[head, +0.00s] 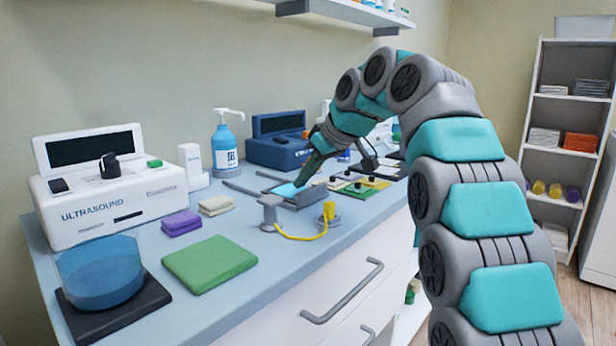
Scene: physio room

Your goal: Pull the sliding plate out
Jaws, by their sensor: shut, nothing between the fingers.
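The sliding plate (285,190) looks like a small light-blue and grey piece on the counter, among thin grey rails (243,189) that extend to its left. My arm reaches over from the right. My gripper (301,182) points down at the plate and is shut with nothing held. Its tips are at or just above the plate's right part; I cannot tell whether they touch. The gripper hides part of the plate and whatever lies behind it.
A blue pump bottle (226,140) and dark blue case (278,150) stand behind. The green pad (210,263), sponges and ultrasound unit (110,190) are left.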

